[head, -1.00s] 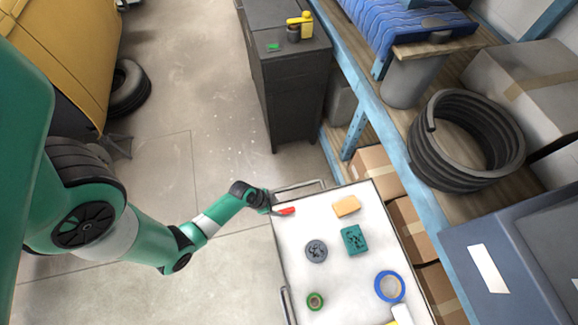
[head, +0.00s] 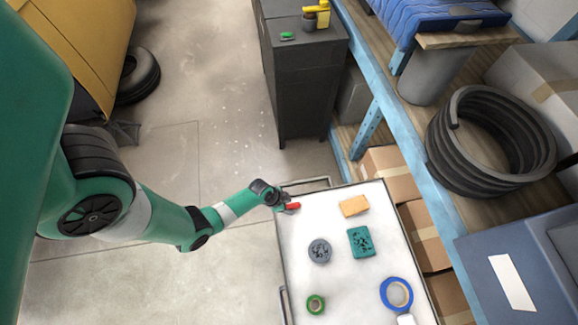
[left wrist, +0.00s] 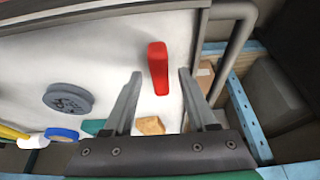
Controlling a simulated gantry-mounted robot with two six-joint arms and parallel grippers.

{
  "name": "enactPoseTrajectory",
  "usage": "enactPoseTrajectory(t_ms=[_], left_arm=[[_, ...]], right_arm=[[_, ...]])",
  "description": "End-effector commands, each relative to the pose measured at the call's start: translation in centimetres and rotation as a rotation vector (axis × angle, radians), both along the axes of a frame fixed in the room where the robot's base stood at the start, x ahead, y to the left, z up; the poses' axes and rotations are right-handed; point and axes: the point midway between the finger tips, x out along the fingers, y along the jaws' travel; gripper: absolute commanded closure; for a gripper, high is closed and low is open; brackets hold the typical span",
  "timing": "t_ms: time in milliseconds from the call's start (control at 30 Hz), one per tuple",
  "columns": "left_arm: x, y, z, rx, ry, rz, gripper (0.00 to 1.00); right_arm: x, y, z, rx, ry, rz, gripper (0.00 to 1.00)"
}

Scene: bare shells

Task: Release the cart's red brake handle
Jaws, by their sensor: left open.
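The red brake handle (head: 294,206) sits at the upper left corner of the cart (head: 296,250), which has a white top and a metal frame. In the left wrist view the red handle (left wrist: 158,68) stands between the open fingers, reaching beyond the tips, with a gap on each side. My left gripper (head: 286,204) is at that corner in the head view, small and partly dark against the cart rail. In the left wrist view the left gripper (left wrist: 160,75) is open and holds nothing. My right gripper is not in view.
On the cart lie a tan block (head: 354,206), a teal block (head: 361,242), a grey disc (head: 320,251), a green tape roll (head: 316,304) and a blue ring (head: 397,293). A dark cabinet (head: 303,85) and a blue-framed shelf (head: 398,120) stand close by. The floor left is largely clear.

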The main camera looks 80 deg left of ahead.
Motion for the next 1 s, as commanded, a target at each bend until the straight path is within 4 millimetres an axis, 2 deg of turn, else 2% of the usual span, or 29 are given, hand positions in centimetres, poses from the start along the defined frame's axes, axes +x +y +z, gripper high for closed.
enactPoseTrajectory(t_ms=[300,600,633,1000], left_arm=[[0.21,0.01,-0.36,0.000,-0.001,0.000,0.43],[0.19,0.01,-0.36,0.000,0.000,0.000,0.96],[0.19,0.01,-0.36,0.000,0.000,0.000,1.00],[0.19,-0.01,-0.33,0.001,-0.001,0.014,1.00]], right_arm=[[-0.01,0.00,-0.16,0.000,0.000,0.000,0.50],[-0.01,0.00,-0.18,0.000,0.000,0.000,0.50],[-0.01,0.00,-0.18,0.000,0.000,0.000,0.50],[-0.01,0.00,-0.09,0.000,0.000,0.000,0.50]])
